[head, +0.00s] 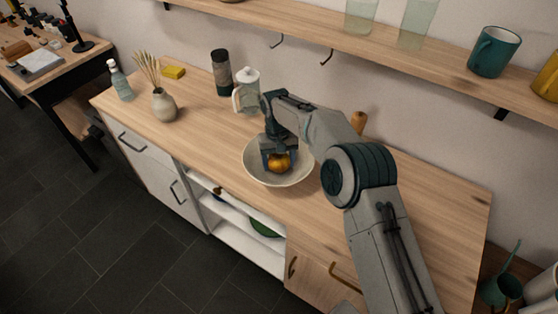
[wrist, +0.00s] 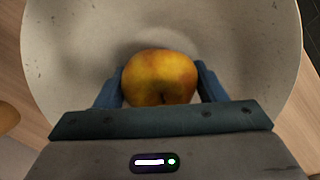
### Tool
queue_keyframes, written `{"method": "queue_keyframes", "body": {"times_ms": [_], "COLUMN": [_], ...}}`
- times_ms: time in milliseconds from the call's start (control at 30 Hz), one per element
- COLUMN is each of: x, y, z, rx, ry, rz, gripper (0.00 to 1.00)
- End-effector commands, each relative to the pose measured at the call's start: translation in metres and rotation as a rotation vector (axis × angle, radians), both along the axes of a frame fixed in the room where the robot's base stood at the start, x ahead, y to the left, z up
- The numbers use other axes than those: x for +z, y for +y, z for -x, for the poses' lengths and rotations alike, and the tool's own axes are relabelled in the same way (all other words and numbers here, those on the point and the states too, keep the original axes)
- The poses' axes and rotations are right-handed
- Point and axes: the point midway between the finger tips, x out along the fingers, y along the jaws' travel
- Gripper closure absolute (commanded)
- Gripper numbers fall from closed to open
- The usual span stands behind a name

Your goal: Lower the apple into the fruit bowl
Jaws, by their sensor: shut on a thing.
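The apple (head: 279,163) is yellow-orange and sits between the fingers of my gripper (head: 278,160), inside the outline of the fruit bowl. In the wrist view, the apple (wrist: 160,77) is held between the two blue fingers of my gripper (wrist: 160,85), one on each side. The fruit bowl (head: 255,168) is wide, pale and speckled, and stands on the wooden counter. Its inside (wrist: 60,40) fills most of the wrist view behind the apple. I cannot tell whether the apple touches the bowl's bottom. No other fruit shows in the bowl.
A glass jug with a white lid (head: 247,92) and a dark cylinder (head: 221,72) stand behind the bowl. A shelf (head: 300,30) hangs above. Counter left of the bowl is clear.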

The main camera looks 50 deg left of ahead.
Motion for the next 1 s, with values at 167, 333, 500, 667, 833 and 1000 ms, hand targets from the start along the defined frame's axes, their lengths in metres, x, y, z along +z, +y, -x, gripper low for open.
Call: {"method": "queue_keyframes", "body": {"times_ms": [167, 333, 500, 667, 833, 1000], "x": [-0.001, -0.001, -0.002, 0.000, 0.021, 0.060], "y": [0.000, 0.000, 0.000, 0.000, 0.003, 0.008], "z": [0.000, 0.000, 0.000, -0.001, -0.002, -0.004], "rx": [0.000, 0.000, 0.000, -0.001, -0.001, -0.001], "ry": [0.000, 0.000, 0.000, -0.001, -0.003, -0.003], "rz": [-0.001, 0.000, 0.000, 0.001, -0.004, -0.007], "gripper": [0.63, 0.31, 0.11, 0.11, 0.11, 0.11]}}
